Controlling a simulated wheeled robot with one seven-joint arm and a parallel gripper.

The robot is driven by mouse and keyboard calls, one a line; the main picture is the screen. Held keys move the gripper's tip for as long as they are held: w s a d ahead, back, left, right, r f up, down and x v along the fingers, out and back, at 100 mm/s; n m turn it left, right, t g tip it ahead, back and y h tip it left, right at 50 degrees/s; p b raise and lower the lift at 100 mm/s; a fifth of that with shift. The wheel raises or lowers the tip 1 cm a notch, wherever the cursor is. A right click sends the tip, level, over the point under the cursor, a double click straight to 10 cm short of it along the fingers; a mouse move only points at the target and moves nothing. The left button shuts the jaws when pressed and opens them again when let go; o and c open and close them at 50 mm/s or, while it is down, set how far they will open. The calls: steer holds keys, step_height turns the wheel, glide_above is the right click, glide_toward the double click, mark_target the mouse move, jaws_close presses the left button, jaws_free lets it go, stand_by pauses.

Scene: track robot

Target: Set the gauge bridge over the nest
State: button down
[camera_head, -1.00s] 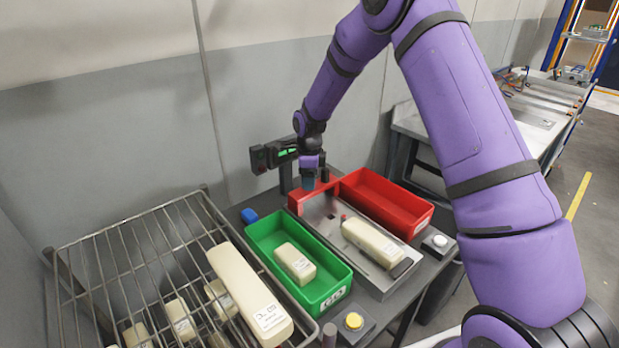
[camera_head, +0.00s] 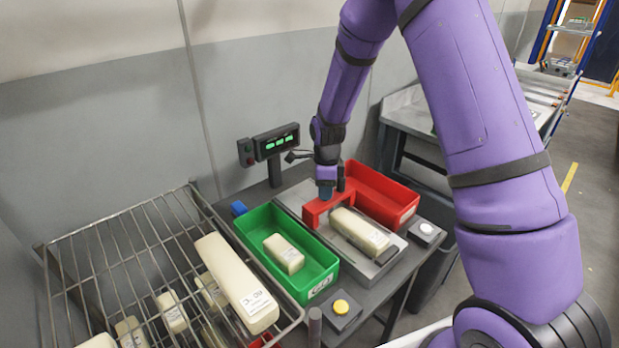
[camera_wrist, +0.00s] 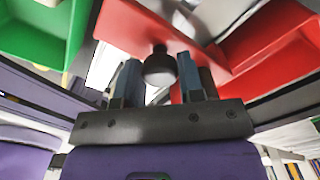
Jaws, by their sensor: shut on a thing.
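The red gauge bridge (camera_head: 318,212) is at the far end of the cream block (camera_head: 364,232). The block lies in the grey metal nest (camera_head: 292,200) on the bench. My gripper (camera_head: 326,192) is above the bridge, shut on its dark knob. In the wrist view the knob (camera_wrist: 159,68) is between the two blue-grey fingers of my gripper (camera_wrist: 158,82), and the red bridge (camera_wrist: 160,22) spreads beyond it. I cannot tell whether the bridge touches the nest. Its underside is hidden.
A green bin (camera_head: 318,270) with a small cream block stands left of the nest, a red bin (camera_head: 384,194) right. A display (camera_head: 277,142) stands behind. A wire rack (camera_head: 100,228) with several blocks is at left. Yellow (camera_head: 341,306) and white (camera_head: 427,229) buttons are near the front.

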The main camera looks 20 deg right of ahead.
steer(key=s+d, duration=0.1)
steer(key=s, duration=0.2)
steer(key=s+d, duration=0.1)
steer(key=s, duration=0.2)
steer(key=s+d, duration=0.1)
steer(key=s, duration=0.2)
steer(key=shift+s+d, duration=0.1)
steer(key=shift+d, duration=0.3)
steer(key=c, duration=0.8)
jaws_free()
steer(key=shift+s+d, duration=0.1)
steer(key=shift+o, duration=0.2)
steer(key=shift+r, duration=0.2)
step_height(320, 180, up, 10)
steer(key=shift+r, duration=0.2)
